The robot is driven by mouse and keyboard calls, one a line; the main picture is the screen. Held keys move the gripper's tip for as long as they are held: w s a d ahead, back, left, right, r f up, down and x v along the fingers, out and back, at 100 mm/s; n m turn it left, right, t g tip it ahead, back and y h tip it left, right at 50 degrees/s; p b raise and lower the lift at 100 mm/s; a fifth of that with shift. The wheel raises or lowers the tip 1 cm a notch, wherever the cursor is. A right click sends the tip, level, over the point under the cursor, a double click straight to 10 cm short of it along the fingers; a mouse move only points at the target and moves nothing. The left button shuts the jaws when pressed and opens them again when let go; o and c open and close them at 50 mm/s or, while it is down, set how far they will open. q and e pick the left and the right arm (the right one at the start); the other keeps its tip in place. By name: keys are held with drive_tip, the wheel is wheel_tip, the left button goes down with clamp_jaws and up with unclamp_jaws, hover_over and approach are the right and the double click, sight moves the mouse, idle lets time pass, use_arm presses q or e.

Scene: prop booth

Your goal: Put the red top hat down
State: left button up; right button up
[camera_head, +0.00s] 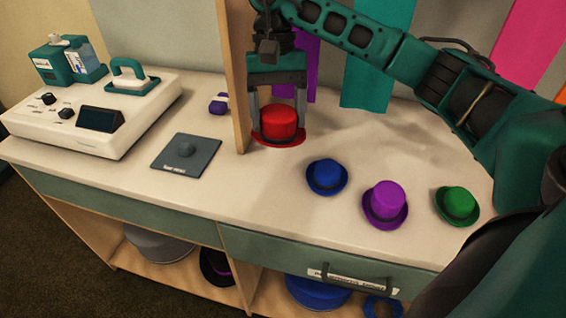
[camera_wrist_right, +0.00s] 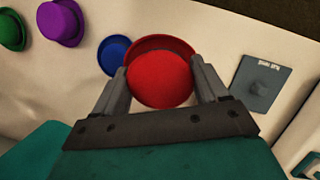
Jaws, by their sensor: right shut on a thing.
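The red top hat (camera_head: 278,123) is upright between the fingers of my right gripper (camera_head: 278,112) in the head view, beside the wooden post. The right wrist view shows the red hat (camera_wrist_right: 160,78) between the two fingers (camera_wrist_right: 160,88). The gripper is shut on it. The head view does not clearly show whether its brim touches the counter (camera_head: 240,186). My left gripper is not in view.
Blue (camera_head: 327,175), purple (camera_head: 385,203) and green (camera_head: 457,204) hats stand to the right on the counter. A wooden post (camera_head: 238,75) rises just left of the gripper. A dark plate with a knob (camera_head: 186,154) and a white console (camera_head: 95,118) lie further left.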

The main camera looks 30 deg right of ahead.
wheel_tip(320, 180, down, 12)
drive_tip(key=shift+f+b, duration=0.1)
drive_tip(key=shift+b, duration=0.65)
drive_tip(key=shift+f+b, duration=0.2)
drive_tip(key=shift+b, duration=0.1)
drive_tip(key=o, duration=1)
drive_tip(key=shift+r, duration=0.1)
drive_tip(key=shift+o, duration=0.2)
